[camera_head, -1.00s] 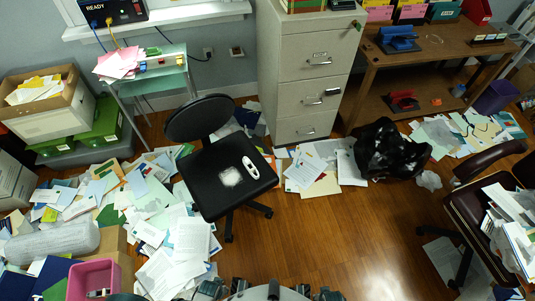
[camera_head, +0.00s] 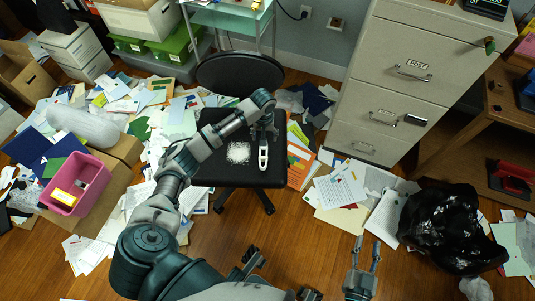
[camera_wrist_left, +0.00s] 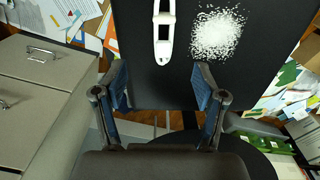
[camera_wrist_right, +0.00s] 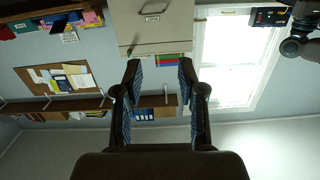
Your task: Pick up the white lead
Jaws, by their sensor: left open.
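A white long object with a slot (camera_head: 263,152), which I take for the white lead, lies on the black chair seat (camera_head: 213,173). A patch of white specks (camera_head: 238,152) is beside it. My left gripper (camera_head: 263,131) is over the seat, just beyond the object, open and empty. In the left wrist view the white object (camera_wrist_left: 163,38) is ahead of the open left fingers (camera_wrist_left: 160,84), apart from them. My right gripper (camera_head: 366,250) is open and empty over the floor at the lower right. The right wrist view shows its open fingers (camera_wrist_right: 160,78) pointing at the wall.
A grey filing cabinet (camera_head: 392,112) stands right of the chair. A black plastic bag (camera_head: 450,225) and scattered papers (camera_head: 338,188) lie on the floor. A pink bin (camera_head: 76,190) is at the left. The floor in front of the chair (camera_head: 300,240) is mostly clear.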

